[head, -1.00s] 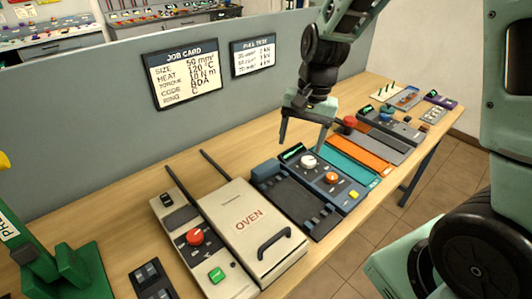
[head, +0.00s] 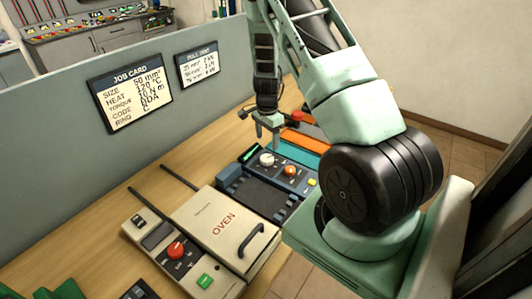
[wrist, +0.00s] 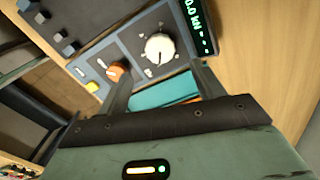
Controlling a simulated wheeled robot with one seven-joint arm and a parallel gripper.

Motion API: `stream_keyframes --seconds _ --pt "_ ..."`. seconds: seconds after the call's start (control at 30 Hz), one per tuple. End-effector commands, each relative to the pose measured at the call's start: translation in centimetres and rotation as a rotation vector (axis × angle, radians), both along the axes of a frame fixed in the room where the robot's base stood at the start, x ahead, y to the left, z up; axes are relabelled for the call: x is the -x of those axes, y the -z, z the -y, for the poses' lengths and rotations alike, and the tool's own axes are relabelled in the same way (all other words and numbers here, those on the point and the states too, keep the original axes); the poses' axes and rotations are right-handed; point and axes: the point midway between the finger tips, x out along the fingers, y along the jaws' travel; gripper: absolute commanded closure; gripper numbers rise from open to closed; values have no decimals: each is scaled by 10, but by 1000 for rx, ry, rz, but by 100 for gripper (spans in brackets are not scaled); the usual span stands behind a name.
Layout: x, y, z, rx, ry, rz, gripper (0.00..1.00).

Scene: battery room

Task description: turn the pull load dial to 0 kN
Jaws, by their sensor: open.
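The pull tester is a dark blue-grey panel with a white round dial (head: 266,159), an orange knob (head: 290,170) and a yellow button (head: 312,182). My gripper (head: 264,141) points down just behind and above the white dial, open and empty. In the wrist view the white dial (wrist: 159,47) lies beyond the two fingers, with no contact visible. The green display (wrist: 197,18) beside it seems to read 0.0 kN, partly cut off by the frame edge. The dial's scale marks are too small to read.
A cream oven (head: 217,225) with a black handle stands left of the tester, beside a control box with a red knob (head: 175,250). A job card (head: 130,88) and a pull test card (head: 198,64) hang on the grey partition.

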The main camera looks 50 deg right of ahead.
Motion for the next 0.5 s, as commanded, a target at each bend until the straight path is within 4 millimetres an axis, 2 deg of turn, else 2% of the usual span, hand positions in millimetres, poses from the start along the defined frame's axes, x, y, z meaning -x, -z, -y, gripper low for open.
stream_keyframes --seconds 0.3,0.5 --pt "1 57 0 -3 0 -3 33" --pt "0 78 0 0 -1 0 33"
